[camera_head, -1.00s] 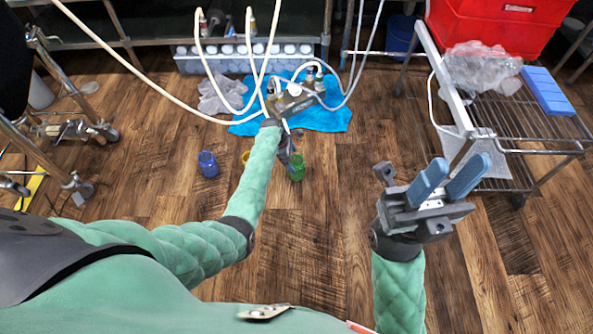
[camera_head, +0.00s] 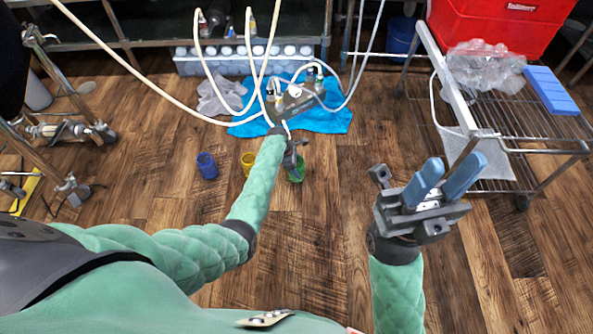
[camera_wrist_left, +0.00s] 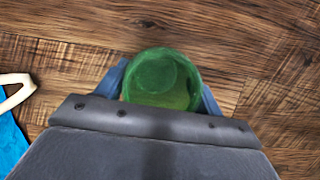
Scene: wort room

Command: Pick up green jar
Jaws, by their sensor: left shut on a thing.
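The green jar (camera_head: 298,173) stands on the wooden floor in the head view, just right of my left forearm and partly covered by my left gripper (camera_head: 293,156). In the left wrist view the jar (camera_wrist_left: 163,80) sits between the two blue fingers of my left gripper (camera_wrist_left: 164,92), one on each side of it. That gripper is shut on the jar. I cannot tell whether the jar touches the floor. My right gripper (camera_head: 445,178) is at the right of the head view, pointing up, with its blue fingers apart and nothing between them.
A blue jar (camera_head: 206,165) and a yellow jar (camera_head: 248,160) stand left of the green jar. A blue cloth (camera_head: 325,119) with hoses and fittings lies behind them. A wire cart (camera_head: 535,125) with a red bin (camera_head: 500,25) stands at right. Floor in front is clear.

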